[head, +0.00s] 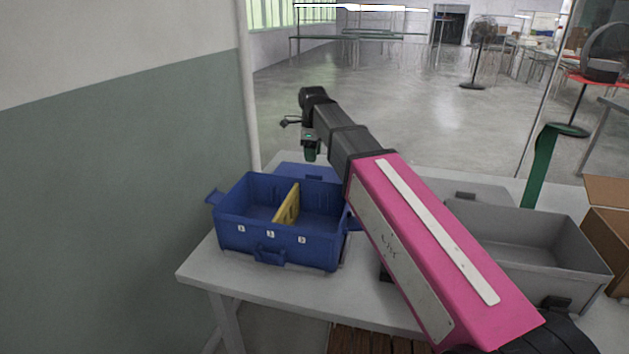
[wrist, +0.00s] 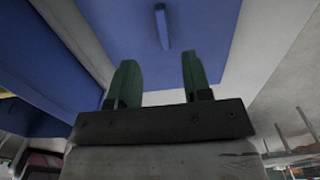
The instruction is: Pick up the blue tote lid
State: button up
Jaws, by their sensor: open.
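The blue tote lid (head: 298,170) lies on the white table behind the blue tote, partly hidden by the tote and my arm. In the wrist view the lid (wrist: 205,40) is a flat blue panel with a narrow raised bar (wrist: 161,27) in its middle. My gripper (head: 310,152) hangs above the lid with green fingers pointing down. In the wrist view my gripper (wrist: 158,72) is open and empty, its two fingers apart, with the bar lying ahead between their lines. I see no contact with the lid.
The open blue tote (head: 240,239) with a yellow divider (head: 287,204) stands in front of the lid. A grey bin (head: 560,280) and a cardboard box (head: 608,235) stand on the right. A wall (head: 120,200) borders the left side. The white table (head: 210,276) has a bare left front corner.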

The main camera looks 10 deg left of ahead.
aim_at(314, 174)
jog(key=shift+w+d+f, duration=0.1)
jog(key=shift+f, duration=1.85)
jog(key=shift+w+d+f, duration=0.1)
jog(key=shift+f, duration=1.8)
grip_shut()
